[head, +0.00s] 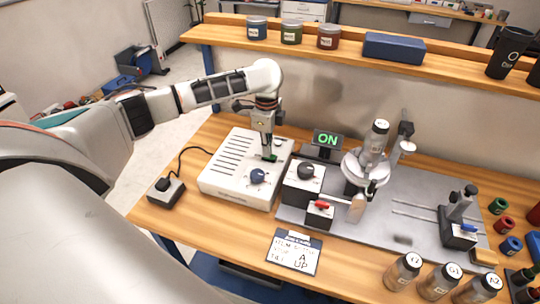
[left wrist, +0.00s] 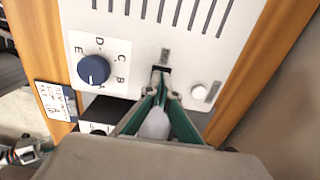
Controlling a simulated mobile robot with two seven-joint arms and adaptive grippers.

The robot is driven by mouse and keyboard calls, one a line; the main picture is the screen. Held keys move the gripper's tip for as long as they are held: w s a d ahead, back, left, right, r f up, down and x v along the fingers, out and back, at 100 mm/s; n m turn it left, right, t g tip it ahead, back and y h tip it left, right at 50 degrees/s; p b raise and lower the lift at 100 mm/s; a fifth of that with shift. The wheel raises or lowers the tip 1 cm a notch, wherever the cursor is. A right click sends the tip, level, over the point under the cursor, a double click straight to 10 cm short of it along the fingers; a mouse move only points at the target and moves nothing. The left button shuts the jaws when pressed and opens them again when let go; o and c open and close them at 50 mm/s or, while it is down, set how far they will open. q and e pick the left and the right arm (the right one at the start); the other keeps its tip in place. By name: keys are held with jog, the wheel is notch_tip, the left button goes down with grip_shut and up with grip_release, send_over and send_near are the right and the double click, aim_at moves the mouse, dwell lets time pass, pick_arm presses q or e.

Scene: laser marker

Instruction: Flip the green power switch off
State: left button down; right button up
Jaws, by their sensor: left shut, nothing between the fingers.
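The white control box (head: 228,165) stands on the bench, with slots and a blue knob (head: 258,176) on its top; the knob also shows in the left wrist view (left wrist: 93,70). My left gripper (head: 268,154) points down at the box top behind the knob, shut and empty. In the left wrist view its fingertips (left wrist: 160,76) meet at a small dark slot below a small label (left wrist: 165,54). The green power switch is mostly or wholly hidden by the fingertips; I cannot tell its position or whether they touch it. A sign (head: 327,139) glows green with "ON".
A small black-knobbed box (head: 165,190) with a cable sits left. A grey plate (head: 400,215) right of the control box carries a marking fixture. A card (head: 294,252) lies at the front. Several labelled bottles (head: 403,270) stand front right. A shelf (head: 290,47) runs behind.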

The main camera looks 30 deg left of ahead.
pick_arm(q)
jog(key=shift+r, duration=3.35)
